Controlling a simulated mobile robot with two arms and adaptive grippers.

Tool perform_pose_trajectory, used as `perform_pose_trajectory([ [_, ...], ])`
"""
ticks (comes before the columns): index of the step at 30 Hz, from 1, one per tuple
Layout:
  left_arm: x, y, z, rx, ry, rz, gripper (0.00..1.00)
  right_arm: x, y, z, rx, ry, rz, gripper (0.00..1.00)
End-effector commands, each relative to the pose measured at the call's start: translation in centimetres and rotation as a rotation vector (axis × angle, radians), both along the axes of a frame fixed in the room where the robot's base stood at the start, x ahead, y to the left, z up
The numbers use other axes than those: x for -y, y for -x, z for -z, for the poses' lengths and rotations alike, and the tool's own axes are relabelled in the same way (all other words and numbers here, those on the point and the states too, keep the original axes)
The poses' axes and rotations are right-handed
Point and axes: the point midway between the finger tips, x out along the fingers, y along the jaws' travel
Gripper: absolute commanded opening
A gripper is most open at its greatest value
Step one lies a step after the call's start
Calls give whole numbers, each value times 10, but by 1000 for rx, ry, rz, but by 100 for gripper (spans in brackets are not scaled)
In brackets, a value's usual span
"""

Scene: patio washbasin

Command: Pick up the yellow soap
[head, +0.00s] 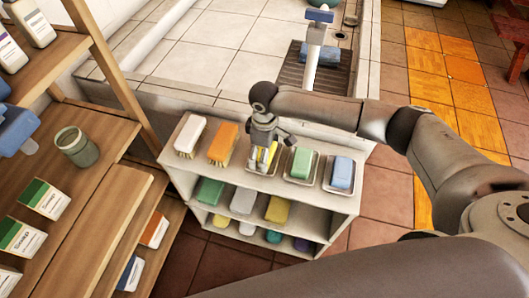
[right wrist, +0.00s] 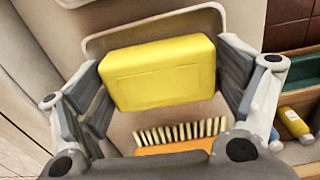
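The yellow soap (right wrist: 160,72) is a block on the top of the white shelf unit (head: 348,206). In the head view the soap (head: 263,156) is partly hidden by my right gripper (head: 265,144), which points down over it. In the right wrist view the soap lies between the two fingers of my right gripper (right wrist: 162,85), one finger close against each side. I cannot tell whether they press on it. A pale dish (right wrist: 148,24) shows behind the soap.
An orange brush (head: 223,142) and a white brush (head: 190,135) lie left of the soap. Green soap (head: 301,163) and blue soap (head: 342,172) sit in dishes to its right. More soaps fill the lower shelves. A wooden rack (head: 95,195) stands at the left.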

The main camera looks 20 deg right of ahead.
Motion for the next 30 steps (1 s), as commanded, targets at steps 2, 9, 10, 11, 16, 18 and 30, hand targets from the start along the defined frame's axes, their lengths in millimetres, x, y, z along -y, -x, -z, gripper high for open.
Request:
perform_pose_trajectory([
  [2, -1, 1, 0, -2, -1, 0, 40, 0, 0, 0, 0, 0, 0, 72],
  [9, -2, 0, 0, -1, -2, 0, 40, 0, 0, -1, 1, -1, 0, 51],
  [10, -1, 0, 0, -1, -2, 0, 40, 0, 0, -1, 1, -1, 0, 51],
  [11, -2, 0, 0, -1, -2, 0, 40, 0, 0, -1, 1, -1, 0, 51],
  [16, -1, -1, 1, 2, -2, 0, 40, 0, -1, -8, 3, -3, 0, 51],
  [18, -1, -2, 1, 3, -1, 0, 40, 0, -1, -18, 4, -2, 0, 51],
  [30, -1, -5, 6, 7, 0, 0, 40, 0, -1, -90, 3, -1, 0, 51],
])
